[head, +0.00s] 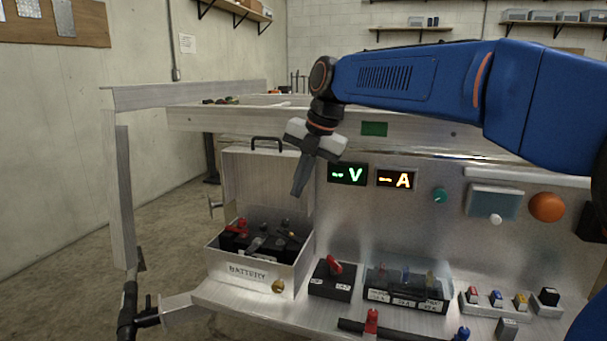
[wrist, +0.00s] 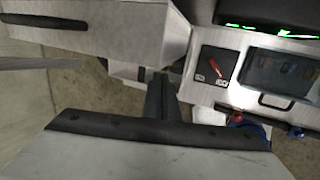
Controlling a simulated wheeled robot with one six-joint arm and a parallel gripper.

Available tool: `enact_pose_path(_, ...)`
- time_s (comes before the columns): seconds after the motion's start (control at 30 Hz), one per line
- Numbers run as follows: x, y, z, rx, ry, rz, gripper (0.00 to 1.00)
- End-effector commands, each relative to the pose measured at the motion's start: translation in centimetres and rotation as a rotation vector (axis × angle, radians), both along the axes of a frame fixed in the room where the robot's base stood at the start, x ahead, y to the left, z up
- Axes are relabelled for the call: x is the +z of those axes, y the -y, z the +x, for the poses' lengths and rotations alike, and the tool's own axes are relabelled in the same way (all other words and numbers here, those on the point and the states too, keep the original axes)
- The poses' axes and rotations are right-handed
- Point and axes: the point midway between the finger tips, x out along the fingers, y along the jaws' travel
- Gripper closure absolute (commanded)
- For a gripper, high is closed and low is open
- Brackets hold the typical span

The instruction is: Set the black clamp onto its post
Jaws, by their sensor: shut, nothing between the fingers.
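My gripper (head: 299,191) is shut and empty, pointing down above the open battery box (head: 250,271), in front of its raised lid. In the wrist view the shut fingers (wrist: 160,78) show at the centre. Inside the box is a dark battery (head: 232,243) with a red clamp (head: 238,227) at its left. Small dark and grey parts lie over its top; one dark piece (head: 290,236) on the right may be the black clamp, but it is too small to be sure. I cannot make out the post clearly. The wrist view does not clearly show the battery.
The box lid (head: 262,183) stands open behind my gripper. To the right are a black switch block with a red lever (head: 331,285), a clear-covered fuse block (head: 407,290) and lit V and A displays (head: 347,174). The bench's front edge carries red and blue fittings.

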Motion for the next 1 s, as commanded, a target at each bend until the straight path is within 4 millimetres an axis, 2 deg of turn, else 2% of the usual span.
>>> enact_pose_path(0.3,-5.1,-1.6,0.9,0.0,-0.001,-0.001,1.0)
enact_pose_path(0.5,-7.0,-2.2,1.2,0.0,0.0,0.0,1.0)
enact_pose_path(1.0,-7.5,-2.4,1.4,0.0,0.001,-0.001,1.0)
